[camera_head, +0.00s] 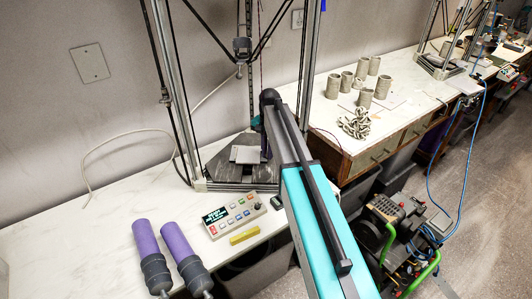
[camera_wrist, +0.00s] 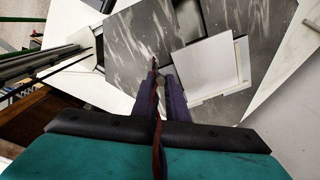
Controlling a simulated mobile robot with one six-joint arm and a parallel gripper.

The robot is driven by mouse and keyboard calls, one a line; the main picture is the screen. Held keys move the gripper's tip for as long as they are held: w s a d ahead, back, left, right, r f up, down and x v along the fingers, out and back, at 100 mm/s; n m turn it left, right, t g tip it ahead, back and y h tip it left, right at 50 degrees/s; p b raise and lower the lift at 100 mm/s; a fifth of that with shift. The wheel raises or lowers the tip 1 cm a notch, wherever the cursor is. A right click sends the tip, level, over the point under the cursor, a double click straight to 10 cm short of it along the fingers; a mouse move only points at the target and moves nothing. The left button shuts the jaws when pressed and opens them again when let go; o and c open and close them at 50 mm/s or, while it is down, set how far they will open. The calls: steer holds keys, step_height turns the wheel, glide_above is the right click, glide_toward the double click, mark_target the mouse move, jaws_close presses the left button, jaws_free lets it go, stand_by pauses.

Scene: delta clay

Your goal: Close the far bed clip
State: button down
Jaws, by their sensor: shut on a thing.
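The dark grey printer bed (camera_head: 240,173) lies at the foot of the metal frame, with a pale square plate (camera_head: 246,155) on it. The streaked bed (camera_wrist: 140,35) and pale plate (camera_wrist: 210,68) also show in the wrist view. My gripper (camera_wrist: 161,76) is at the bed's edge beside the plate, its purple fingers close together. A small part of the far bed clip (camera_wrist: 160,79) shows between the fingertips; the fingers hide most of it. A thin dark red strip runs along the fingers. In the head view my arm hides much of this spot.
A control box (camera_head: 236,215), a yellow bar (camera_head: 244,235) and two purple cartridges (camera_head: 147,250) lie on the near table. Frame posts (camera_head: 168,100) rise around the bed. Clay cups (camera_head: 348,80) stand on the table to the right.

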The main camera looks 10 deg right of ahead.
steer(key=n, duration=0.4)
steer(key=d+n, duration=0.1)
steer(key=n, duration=0.1)
steer(key=shift+w, duration=0.3)
steer(key=n, duration=0.3)
steer(key=w+n, duration=0.1)
steer(key=n, duration=0.1)
steer(key=shift+d+n, duration=0.3)
steer(key=c, duration=1.7)
jaws_free()
steer(key=shift+c, duration=0.2)
steer(key=shift+w+r+b, duration=0.1)
steer(key=shift+r+b, duration=0.05)
steer(key=shift+b, duration=0.15)
step_height(320, 180, up, 14)
steer(key=b, duration=0.2)
steer(key=shift+d+f+b, duration=0.2)
steer(key=shift+f+b, duration=0.05)
steer(key=shift+b, duration=0.05)
